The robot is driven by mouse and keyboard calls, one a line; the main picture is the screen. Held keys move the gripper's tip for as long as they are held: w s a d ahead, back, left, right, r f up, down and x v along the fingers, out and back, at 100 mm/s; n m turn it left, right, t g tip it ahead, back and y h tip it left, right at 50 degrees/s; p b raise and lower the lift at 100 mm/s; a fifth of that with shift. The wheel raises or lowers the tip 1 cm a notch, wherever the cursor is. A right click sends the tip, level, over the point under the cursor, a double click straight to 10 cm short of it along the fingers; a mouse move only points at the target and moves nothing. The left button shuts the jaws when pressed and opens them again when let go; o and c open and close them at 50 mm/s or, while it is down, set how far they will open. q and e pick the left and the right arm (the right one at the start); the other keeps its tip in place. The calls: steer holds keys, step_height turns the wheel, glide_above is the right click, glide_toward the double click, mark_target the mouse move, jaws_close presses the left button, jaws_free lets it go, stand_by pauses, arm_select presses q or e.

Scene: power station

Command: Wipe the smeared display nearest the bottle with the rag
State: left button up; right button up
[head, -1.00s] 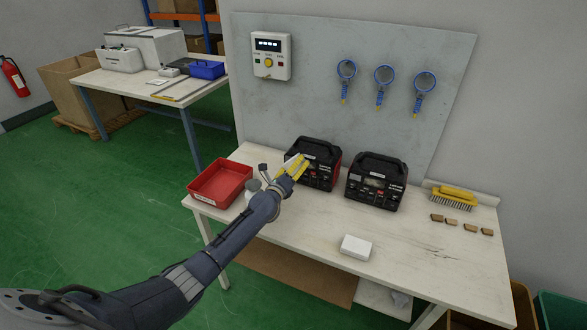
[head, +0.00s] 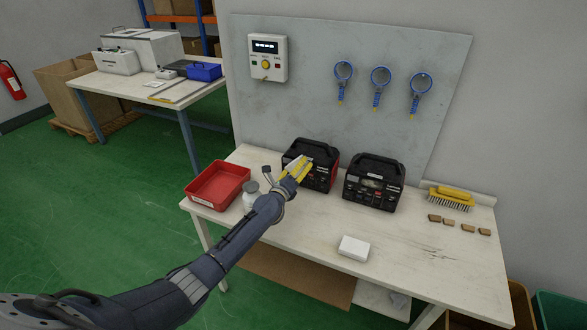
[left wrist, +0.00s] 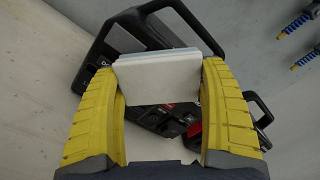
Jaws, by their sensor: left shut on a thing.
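My left gripper (head: 299,168) is shut on a flat white pad with a pale blue layer, seemingly the rag (left wrist: 158,80). It holds it in front of the left black power station (head: 323,152), whose display is hidden behind gripper and rag. In the left wrist view the rag stands between the yellow fingers, with the power station behind; I cannot tell whether they touch. A pale bottle with a grey cap (head: 250,198) stands left of this station, partly behind my arm. The right power station (head: 376,168) shows its display (head: 370,183), which looks blotched. My right gripper is not in view.
A red tray (head: 218,184) lies at the table's left end. A white block (head: 354,248) lies near the front edge. A yellow brush (head: 451,197) and several small brown blocks (head: 448,222) are at the right. The table's middle front is mostly clear.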

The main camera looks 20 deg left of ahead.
mark_target(313, 168)
arm_select(q)
steer(key=shift+s+d, duration=0.15)
steer(key=shift+d, duration=2.6)
steer(key=shift+a, duration=0.15)
steer(key=shift+w+a+r, duration=0.1)
steer(key=shift+w+a, duration=0.05)
steer(key=shift+a, duration=0.75)
steer(key=shift+w+a, duration=0.1)
steer(key=shift+a, duration=2.6)
steer(key=shift+s, duration=0.15)
steer(key=shift+s+a, duration=0.1)
steer(key=shift+s, duration=2.75)
steer(key=shift+s, duration=0.1)
